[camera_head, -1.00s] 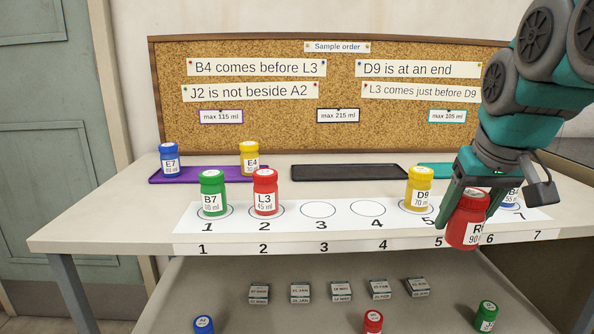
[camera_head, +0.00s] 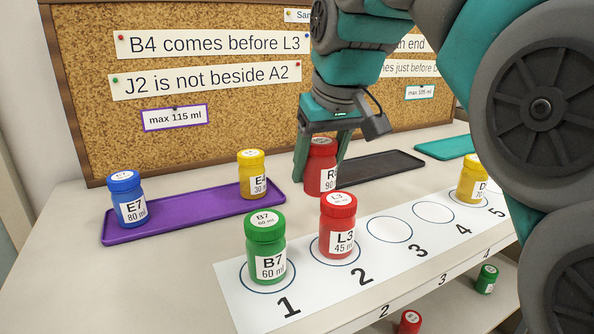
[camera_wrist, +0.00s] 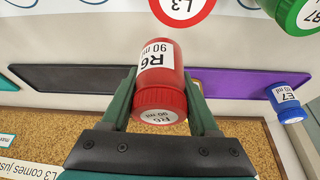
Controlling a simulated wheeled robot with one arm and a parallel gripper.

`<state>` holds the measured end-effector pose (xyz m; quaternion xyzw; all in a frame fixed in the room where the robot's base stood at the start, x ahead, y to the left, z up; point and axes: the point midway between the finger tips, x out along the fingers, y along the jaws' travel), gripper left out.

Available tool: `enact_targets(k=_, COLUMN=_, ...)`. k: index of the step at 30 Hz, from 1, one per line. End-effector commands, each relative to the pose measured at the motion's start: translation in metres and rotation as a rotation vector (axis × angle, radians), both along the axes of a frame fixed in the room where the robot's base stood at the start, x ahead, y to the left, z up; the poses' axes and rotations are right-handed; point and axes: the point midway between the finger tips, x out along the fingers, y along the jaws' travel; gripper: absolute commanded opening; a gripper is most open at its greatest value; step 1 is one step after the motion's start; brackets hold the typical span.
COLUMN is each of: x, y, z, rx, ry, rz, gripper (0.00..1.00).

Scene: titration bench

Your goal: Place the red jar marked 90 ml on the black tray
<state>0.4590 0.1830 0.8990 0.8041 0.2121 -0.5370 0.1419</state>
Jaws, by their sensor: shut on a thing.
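My gripper (camera_head: 321,160) is shut on the red jar marked R6, 90 ml (camera_head: 321,177), one finger on each side. The jar is upright in the head view, and its label also shows in the wrist view (camera_wrist: 158,60). The black tray (camera_head: 380,167) is empty where visible; the jar overlaps its left end in the head view. In the wrist view the black tray (camera_wrist: 70,78) lies left of the jar, and the jar covers the gap between the trays. I cannot tell how far the jar is above the table.
The purple tray (camera_head: 185,216) holds blue E7 (camera_head: 127,199) and yellow E4 (camera_head: 251,174), close left of my gripper. Green B7 (camera_head: 265,247), red L3 (camera_head: 337,226) and a yellow jar (camera_head: 471,181) stand on the numbered strip in front. A teal tray (camera_head: 447,146) lies at right.

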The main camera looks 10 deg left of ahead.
Motion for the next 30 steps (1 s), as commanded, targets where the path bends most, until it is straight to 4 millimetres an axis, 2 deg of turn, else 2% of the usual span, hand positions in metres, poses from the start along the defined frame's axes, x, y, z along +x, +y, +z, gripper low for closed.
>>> enact_targets(k=21, x=0.124, y=-0.001, z=-0.011, rx=0.001, ry=0.001, rz=-0.001, gripper=0.01)
enact_targets(k=27, x=0.149, y=-0.001, z=-0.014, rx=0.0, ry=0.001, rz=-0.001, gripper=0.01)
enact_targets(k=30, x=0.155, y=-0.002, z=-0.015, rx=-0.001, ry=0.002, rz=-0.001, gripper=0.01)
